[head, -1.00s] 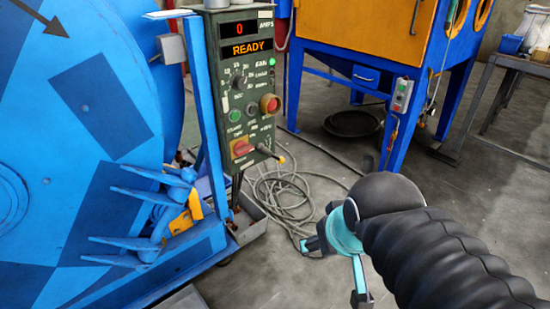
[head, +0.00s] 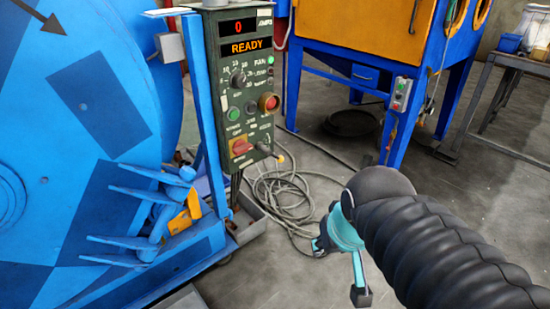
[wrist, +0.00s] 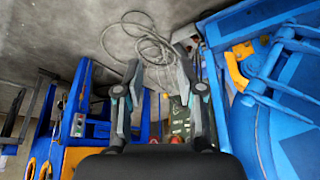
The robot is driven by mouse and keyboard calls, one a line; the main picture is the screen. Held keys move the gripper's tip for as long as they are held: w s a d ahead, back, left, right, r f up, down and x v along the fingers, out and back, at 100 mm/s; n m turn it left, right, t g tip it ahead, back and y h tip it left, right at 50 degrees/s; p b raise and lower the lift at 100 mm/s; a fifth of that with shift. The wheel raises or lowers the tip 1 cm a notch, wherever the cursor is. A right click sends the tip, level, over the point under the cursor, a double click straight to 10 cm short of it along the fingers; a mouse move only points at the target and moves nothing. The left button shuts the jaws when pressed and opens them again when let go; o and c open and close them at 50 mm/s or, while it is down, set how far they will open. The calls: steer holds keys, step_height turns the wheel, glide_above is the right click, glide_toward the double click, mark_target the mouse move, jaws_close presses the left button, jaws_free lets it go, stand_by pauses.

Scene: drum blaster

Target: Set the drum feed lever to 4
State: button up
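A dark green control panel (head: 244,90) stands upright beside the blue drum machine (head: 100,90) in the head view. Its displays read 0 and READY. A short lever (head: 268,151) with a yellow tip sticks out from its lower right edge. I cannot read its label or setting. In the wrist view the open fingers (wrist: 160,82) frame part of the panel (wrist: 179,116), seen inverted; the lever is not clear there.
A coiled grey cable (head: 285,195) lies on the floor below the panel. A blue and orange cabinet (head: 365,30) stands behind, with a small switch box (head: 401,93) on its leg. Blue drum brackets (head: 140,210) jut out at lower left.

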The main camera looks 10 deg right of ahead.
steer(key=w+d+f+m+g, duration=0.1)
steer(key=w+d+f+g, duration=0.1)
steer(key=w+f, duration=0.3)
steer(key=m+t+y+b, duration=0.4)
steer(key=m+t+y, duration=0.6)
steer(key=m+y, duration=0.45)
glide_toward(276, 157)
steer(key=shift+m+h, duration=0.65)
steer(key=shift+m, duration=0.3)
steer(key=x, duration=0.7)
steer(key=r+p+x, duration=0.1)
steer(key=x, duration=0.2)
steer(key=shift+a, duration=0.35)
jaws_close()
